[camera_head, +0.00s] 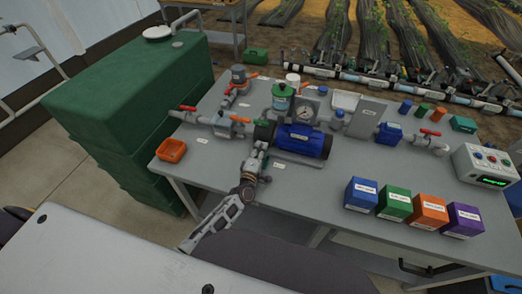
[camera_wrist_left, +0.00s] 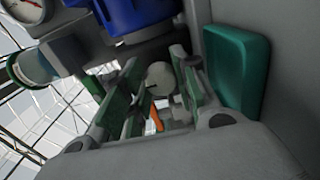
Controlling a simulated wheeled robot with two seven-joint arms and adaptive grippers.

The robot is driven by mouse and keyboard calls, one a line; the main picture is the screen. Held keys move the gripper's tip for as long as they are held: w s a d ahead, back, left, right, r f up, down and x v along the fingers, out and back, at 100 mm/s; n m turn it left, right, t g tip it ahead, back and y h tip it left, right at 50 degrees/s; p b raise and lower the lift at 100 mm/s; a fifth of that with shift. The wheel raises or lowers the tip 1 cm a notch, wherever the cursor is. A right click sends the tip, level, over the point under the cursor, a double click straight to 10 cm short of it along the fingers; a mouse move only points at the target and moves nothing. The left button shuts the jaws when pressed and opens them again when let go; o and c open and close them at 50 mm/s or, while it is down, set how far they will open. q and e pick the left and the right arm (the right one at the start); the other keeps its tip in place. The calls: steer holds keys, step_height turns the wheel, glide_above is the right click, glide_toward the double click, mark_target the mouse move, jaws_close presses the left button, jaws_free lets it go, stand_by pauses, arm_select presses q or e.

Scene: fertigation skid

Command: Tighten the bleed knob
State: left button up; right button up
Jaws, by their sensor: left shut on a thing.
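In the wrist view the bleed knob, a small round grey knob (camera_wrist_left: 160,78), sits between the green-padded fingers of my left gripper (camera_wrist_left: 158,92). The gripper is shut on it. In the head view my left gripper (camera_head: 261,152) reaches up to the front left end of the blue pump (camera_head: 303,141), and it hides the knob there. The blue pump housing also shows above the fingers in the wrist view (camera_wrist_left: 130,14). My right gripper is not in view.
A pressure gauge (camera_head: 305,113) and a green-bodied canister (camera_head: 283,98) stand behind the pump. An orange tray (camera_head: 171,150) lies at the table's left. Blue (camera_head: 361,194), green (camera_head: 394,204), orange (camera_head: 428,210) and purple (camera_head: 463,220) boxes line the front right. A control box (camera_head: 487,164) is at the right.

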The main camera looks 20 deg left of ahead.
arm_select(q)
steer(key=o, duration=1)
steer(key=shift+s+a, duration=0.15)
steer(key=shift+s, duration=5.9)
